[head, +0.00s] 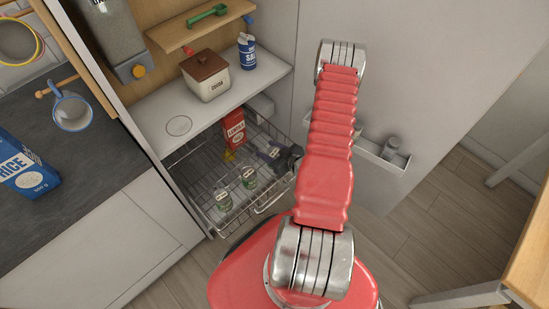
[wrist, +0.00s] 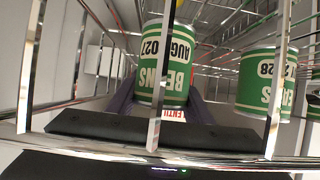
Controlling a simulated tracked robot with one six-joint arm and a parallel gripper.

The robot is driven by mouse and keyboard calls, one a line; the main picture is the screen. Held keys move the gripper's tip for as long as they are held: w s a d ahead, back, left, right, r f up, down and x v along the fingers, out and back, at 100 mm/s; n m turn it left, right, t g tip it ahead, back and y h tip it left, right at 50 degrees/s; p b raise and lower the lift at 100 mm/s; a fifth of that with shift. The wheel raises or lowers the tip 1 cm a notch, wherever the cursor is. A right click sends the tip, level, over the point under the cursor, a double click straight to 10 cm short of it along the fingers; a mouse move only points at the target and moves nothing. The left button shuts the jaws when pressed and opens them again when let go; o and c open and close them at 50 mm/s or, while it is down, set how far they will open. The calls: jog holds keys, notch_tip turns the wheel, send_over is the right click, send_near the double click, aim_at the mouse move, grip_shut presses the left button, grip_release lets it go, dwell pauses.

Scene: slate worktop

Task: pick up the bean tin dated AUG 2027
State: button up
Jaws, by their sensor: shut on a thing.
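My gripper (wrist: 160,95) is shut on a green-and-white bean tin (wrist: 163,70). The tin's label reads BEANS and AUG 2027, upside down in the wrist view. The purple fingers lie on either side of it, near its lid end. In the head view my gripper (head: 270,153) is at the right of the wire basket (head: 197,180) and mostly hides the tin. Another green tin (wrist: 264,80), with a date ending in 28, is beside it in the wrist view.
Basket wires cross close before the wrist camera. A red lentils box (head: 235,128) stands at the basket's back. A shelf above holds a lidded canister (head: 207,80) and a salt container (head: 247,51). The cupboard door (head: 415,100) is on the right.

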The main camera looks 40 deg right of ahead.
jog(key=c, duration=0.5)
jog(key=shift+c, duration=0.2)
jog(key=shift+r, duration=0.15)
notch_tip(320, 180, up, 10)
dwell(0.4)
dwell(0.5)
